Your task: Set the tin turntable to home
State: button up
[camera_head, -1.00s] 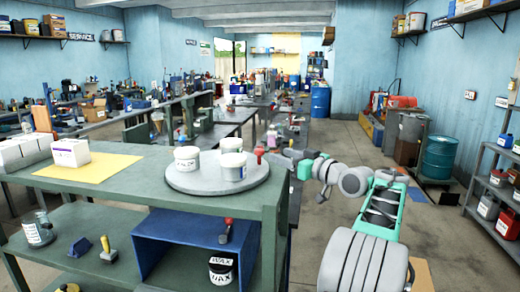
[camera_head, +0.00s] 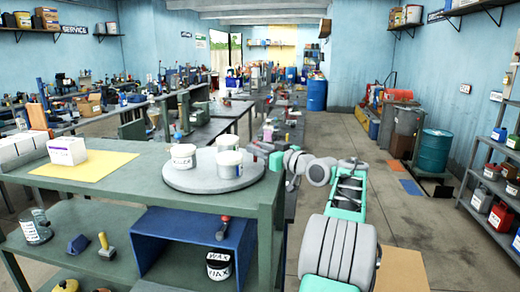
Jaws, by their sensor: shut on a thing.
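The tin turntable is a round grey disc (camera_head: 190,180) on the green bench top. Three white tins stand on it: one at the left (camera_head: 183,157), one at the back (camera_head: 229,143) and one at the front right (camera_head: 229,164). My gripper (camera_head: 258,150) is at the disc's right edge, with my arm reaching in from the right. It is shut on what looks like the turntable's small red handle, which is mostly hidden by the jaws. No home mark can be made out.
A yellow mat (camera_head: 85,170) with a white box (camera_head: 67,151) lies left of the turntable. A blue open box (camera_head: 190,238) and a wax tin (camera_head: 219,265) are on the shelf below.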

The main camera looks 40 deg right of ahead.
grip_shut()
dwell(0.8)
